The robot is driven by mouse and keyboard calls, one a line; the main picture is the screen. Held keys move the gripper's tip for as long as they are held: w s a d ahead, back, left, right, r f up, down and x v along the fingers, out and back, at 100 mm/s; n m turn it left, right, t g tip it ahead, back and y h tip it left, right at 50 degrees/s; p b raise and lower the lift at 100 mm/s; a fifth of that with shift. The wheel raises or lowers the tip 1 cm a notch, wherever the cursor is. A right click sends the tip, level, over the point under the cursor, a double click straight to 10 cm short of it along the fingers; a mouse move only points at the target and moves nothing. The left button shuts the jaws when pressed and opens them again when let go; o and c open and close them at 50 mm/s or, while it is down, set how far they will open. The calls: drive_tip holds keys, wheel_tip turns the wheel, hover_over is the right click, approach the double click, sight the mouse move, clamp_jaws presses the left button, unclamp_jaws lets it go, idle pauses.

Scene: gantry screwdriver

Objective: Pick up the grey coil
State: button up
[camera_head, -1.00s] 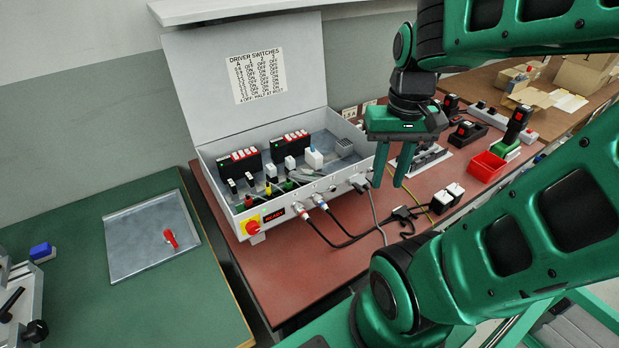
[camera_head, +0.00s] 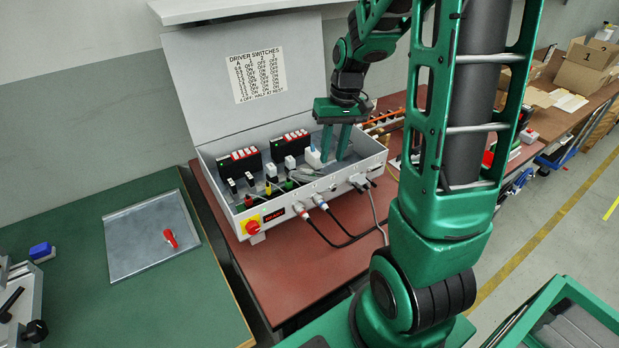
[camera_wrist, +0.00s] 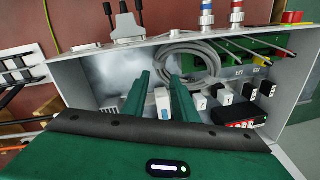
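The grey coil (camera_wrist: 213,58) is a looped grey cable lying in the open control box, near its front wall. It also shows in the head view (camera_head: 307,175), small and partly hidden among other parts. My gripper (camera_head: 334,158) is over the right part of the box, pointing down, to the right of the coil. In the wrist view my gripper (camera_wrist: 160,78) has its two green fingers spread with a gap between them. The right fingertip overlaps the coil's edge in that picture; I cannot tell whether they touch. Nothing is held.
The box (camera_head: 281,231) has walls all round and a raised lid (camera_head: 200,100). A white block with a blue part (camera_wrist: 162,100) shows between my fingers. Black driver units (camera_head: 240,162) and small plugs crowd the box. Cables leave its front wall. The green table (camera_head: 90,290) is mostly clear.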

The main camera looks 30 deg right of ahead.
drive_tip(key=shift+a+f, duration=0.2)
drive_tip(key=shift+f, duration=0.95)
drive_tip(key=shift+a+f, duration=0.2)
drive_tip(key=shift+f, duration=0.95)
drive_tip(key=shift+a+f, duration=0.2)
drive_tip(key=shift+f, duration=0.95)
clamp_jaws()
